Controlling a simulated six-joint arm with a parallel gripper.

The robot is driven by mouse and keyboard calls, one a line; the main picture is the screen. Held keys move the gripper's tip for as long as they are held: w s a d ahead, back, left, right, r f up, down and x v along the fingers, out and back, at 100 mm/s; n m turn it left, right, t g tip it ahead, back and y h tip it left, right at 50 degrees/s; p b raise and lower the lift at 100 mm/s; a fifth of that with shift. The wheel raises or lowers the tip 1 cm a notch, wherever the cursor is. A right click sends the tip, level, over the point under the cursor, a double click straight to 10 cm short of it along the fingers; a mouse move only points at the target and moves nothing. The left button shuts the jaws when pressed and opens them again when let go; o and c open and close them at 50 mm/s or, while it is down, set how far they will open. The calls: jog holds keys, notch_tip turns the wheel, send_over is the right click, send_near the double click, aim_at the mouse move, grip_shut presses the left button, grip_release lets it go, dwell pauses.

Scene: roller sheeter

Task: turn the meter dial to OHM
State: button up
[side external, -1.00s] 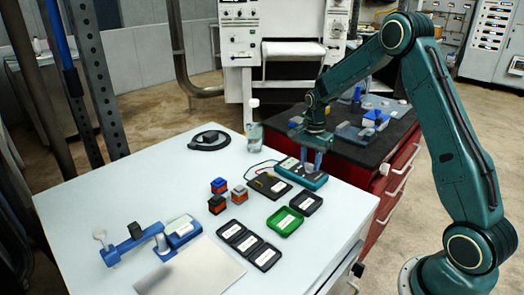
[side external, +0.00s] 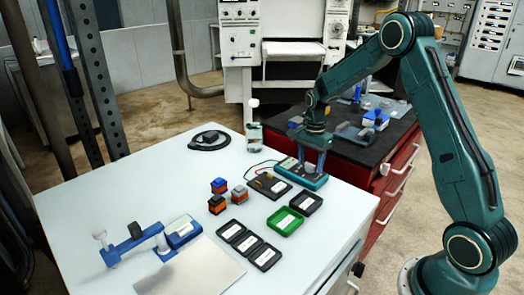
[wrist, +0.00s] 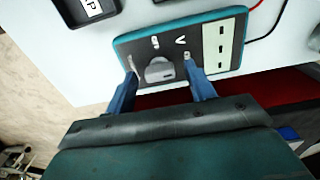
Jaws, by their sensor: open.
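The meter (side external: 289,168) is a teal-edged box with a dark face, lying on the white table near its right edge. In the wrist view the meter (wrist: 226,22) shows a grey dial (wrist: 160,69) on its face, with white marks around it, one reading V. Which mark the dial points to I cannot tell. My gripper (side external: 312,163) is over the meter, pointing down. In the wrist view the blue fingers of my gripper (wrist: 162,82) are open, one on each side of the dial. Whether they touch it I cannot tell.
Wires run from the meter to a black box (side external: 266,190). Black trays (side external: 305,212), a green tray (side external: 275,223) and small coloured blocks (side external: 219,186) stand nearby. A bottle (side external: 254,136) stands behind. A dark-topped red cabinet (side external: 402,163) adjoins the table on the right.

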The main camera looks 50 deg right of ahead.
aim_at(310, 165)
jog(key=shift+r, duration=0.15)
notch_tip(310, 165, up, 14)
jog(key=shift+f, duration=0.25)
dwell(0.4)
jog(key=s+a+r+n+t, duration=0.3)
jog(key=s+a+r+n, duration=0.6)
jog(key=s+a, duration=0.3)
jog(key=s+a+f+n+t, duration=0.1)
jog(key=s+a+n, duration=0.2)
jog(key=s, duration=0.4)
jog(key=s+a+f+n+t, duration=0.1)
jog(key=s+a+n, duration=0.2)
jog(key=s+n, duration=0.3)
jog(key=shift+s+a+t, duration=0.2)
jog(key=shift+s+t, duration=0.1)
jog(key=shift+s, duration=0.55)
